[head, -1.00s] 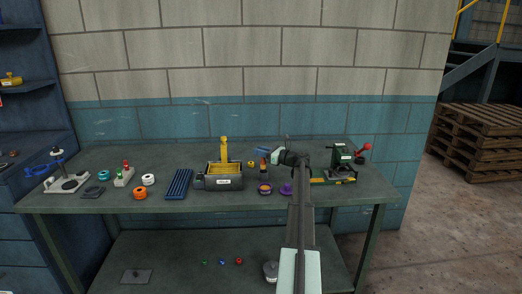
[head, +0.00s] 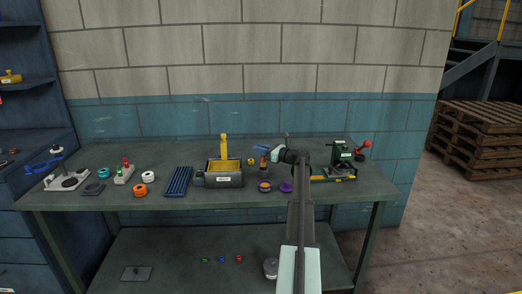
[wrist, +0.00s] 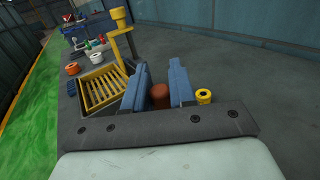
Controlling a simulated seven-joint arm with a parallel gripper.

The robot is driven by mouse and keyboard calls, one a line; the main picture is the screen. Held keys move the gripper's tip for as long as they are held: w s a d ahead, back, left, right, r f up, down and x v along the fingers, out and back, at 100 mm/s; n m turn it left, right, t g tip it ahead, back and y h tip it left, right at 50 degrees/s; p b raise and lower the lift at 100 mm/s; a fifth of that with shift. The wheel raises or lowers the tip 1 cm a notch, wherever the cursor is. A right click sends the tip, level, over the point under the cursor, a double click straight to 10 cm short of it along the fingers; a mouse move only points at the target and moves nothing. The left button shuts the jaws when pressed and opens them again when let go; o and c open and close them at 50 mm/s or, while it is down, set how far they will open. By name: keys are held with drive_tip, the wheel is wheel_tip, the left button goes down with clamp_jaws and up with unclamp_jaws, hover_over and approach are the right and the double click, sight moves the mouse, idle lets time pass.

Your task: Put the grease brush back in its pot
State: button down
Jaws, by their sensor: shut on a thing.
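My gripper (head: 264,150) reaches over the back middle of the bench, its blue fingers shut on the grease brush. The brush's brown handle (wrist: 160,95) shows between the fingers in the wrist view; its lower end is hidden there. In the head view the brush (head: 264,161) hangs roughly upright under the fingers, and I cannot tell its exact height above the bench.
A grey bin with a yellow rack and post (head: 223,180) stands left of the pot. A small yellow ring (head: 251,162) lies behind. A green machine with a red-knobbed lever (head: 340,160) is at right. A blue ribbed tray (head: 178,182) and several rings lie left.

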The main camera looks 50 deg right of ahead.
drive_tip(key=shift+f, duration=2.35)
idle(2.6)
idle(0.4)
drive_tip(key=c, duration=0.8)
unclamp_jaws()
drive_tip(key=shift+c, duration=0.2)
drive_tip(key=s, duration=0.4)
drive_tip(key=s+d, duration=0.1)
drive_tip(key=s, duration=0.4)
drive_tip(key=s+d, duration=0.1)
drive_tip(key=s, duration=0.3)
drive_tip(key=shift+s+d, duration=0.25)
drive_tip(key=shift+s, duration=0.05)
